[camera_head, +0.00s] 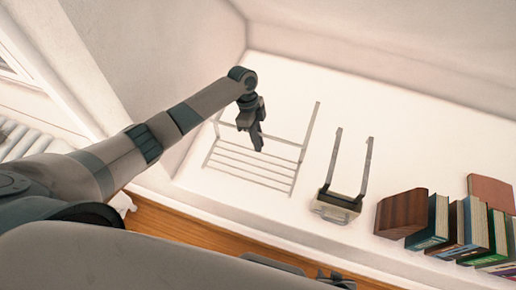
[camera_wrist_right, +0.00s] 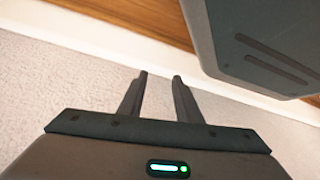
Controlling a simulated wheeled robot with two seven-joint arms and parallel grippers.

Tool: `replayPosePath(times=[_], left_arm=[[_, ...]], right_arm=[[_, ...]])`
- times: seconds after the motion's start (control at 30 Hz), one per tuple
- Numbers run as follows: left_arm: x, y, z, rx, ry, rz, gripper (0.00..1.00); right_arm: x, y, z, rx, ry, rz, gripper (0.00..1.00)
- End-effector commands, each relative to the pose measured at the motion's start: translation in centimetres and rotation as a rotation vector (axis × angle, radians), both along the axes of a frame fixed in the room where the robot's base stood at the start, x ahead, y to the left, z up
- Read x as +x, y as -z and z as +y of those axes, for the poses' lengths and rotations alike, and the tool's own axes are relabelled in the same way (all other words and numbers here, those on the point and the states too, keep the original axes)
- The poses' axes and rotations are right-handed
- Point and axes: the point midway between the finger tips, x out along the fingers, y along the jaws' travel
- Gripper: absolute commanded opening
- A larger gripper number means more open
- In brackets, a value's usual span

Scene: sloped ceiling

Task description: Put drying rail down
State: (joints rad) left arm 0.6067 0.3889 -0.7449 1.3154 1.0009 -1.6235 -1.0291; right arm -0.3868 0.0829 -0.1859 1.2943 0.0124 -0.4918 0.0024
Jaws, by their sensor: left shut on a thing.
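The drying rail (camera_head: 304,146) is a pale rack with two long side arms and several thin parallel bars. It shows in the head view at or just above the white surface; I cannot tell whether it touches. My left gripper (camera_head: 260,147) reaches over it from the left, points down and is shut on one of its bars, hiding the grip point. My right gripper (camera_wrist_right: 160,76) shows in the right wrist view with its two fingers apart and nothing between them.
A brown wooden block (camera_head: 402,213) and a row of books (camera_head: 470,232) are further right. The white surface (camera_head: 370,105) behind them is clear. A radiator (camera_head: 22,138) is at the far left.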

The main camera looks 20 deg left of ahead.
Motion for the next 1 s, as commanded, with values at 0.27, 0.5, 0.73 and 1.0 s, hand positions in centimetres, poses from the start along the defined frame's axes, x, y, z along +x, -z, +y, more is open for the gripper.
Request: replayPosePath(times=[0.27,0.5,0.73,1.0], left_arm=[[0.1,-0.1,0.0,-0.001,0.0,-0.001,0.0],[0.1,0.6,0.0,-0.001,0.0,-0.001,0.0],[0.0,2.3,0.0,-0.001,0.0,-0.001,0.0],[0.1,3.5,0.0,-0.001,0.0,-0.001,0.0]], right_arm=[[-0.1,0.0,-0.1,-0.002,0.0,0.005,0.31],[-0.3,0.4,-0.5,-0.008,0.003,0.028,0.31],[-1.0,0.4,-1.5,-0.029,0.011,0.102,0.31],[-1.5,-0.6,-2.1,-0.044,0.017,0.166,0.31]])
